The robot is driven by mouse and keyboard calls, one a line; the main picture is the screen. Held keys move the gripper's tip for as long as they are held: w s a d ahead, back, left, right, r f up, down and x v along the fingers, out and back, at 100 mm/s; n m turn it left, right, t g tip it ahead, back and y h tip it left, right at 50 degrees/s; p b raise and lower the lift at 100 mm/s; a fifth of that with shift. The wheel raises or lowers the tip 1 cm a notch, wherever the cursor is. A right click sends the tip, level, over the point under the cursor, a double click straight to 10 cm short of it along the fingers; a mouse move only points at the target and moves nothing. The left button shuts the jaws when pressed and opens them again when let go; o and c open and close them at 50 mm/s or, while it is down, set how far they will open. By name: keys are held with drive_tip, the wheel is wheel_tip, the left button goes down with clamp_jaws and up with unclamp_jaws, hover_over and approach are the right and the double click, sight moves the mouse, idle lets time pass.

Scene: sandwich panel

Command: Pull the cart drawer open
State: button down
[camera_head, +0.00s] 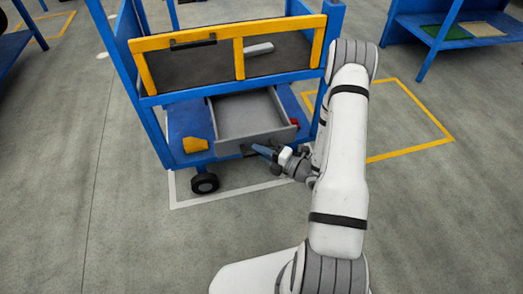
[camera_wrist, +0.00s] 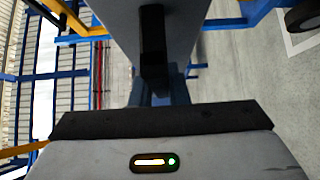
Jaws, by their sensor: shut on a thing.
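The blue cart (camera_head: 158,128) stands ahead with its grey drawer (camera_head: 282,136) pulled out towards me, its empty inside visible from above. A dark handle (camera_head: 247,151) sits on the drawer front. My gripper (camera_head: 259,150) is shut on this handle from the right. In the wrist view, the black handle (camera_wrist: 152,40) runs down the grey drawer front (camera_wrist: 182,18), and my blue gripper fingers (camera_wrist: 158,96) close at its lower end. The exact contact is partly hidden.
A yellow object (camera_head: 194,145) lies on the cart's lower shelf left of the drawer, and a small red object (camera_head: 294,122) lies right of it. A yellow-framed panel (camera_head: 160,42) crosses the cart above. The grey floor (camera_head: 130,235) in front is clear.

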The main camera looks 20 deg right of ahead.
drive_tip(key=shift+s+a, duration=0.1)
drive_tip(key=c, duration=1.4)
unclamp_jaws()
drive_tip(key=p+v, duration=0.1)
drive_tip(key=v, duration=0.6)
drive_tip(key=shift+s+d, duration=0.25)
drive_tip(key=shift+d, duration=0.15)
drive_tip(key=shift+p, duration=0.3)
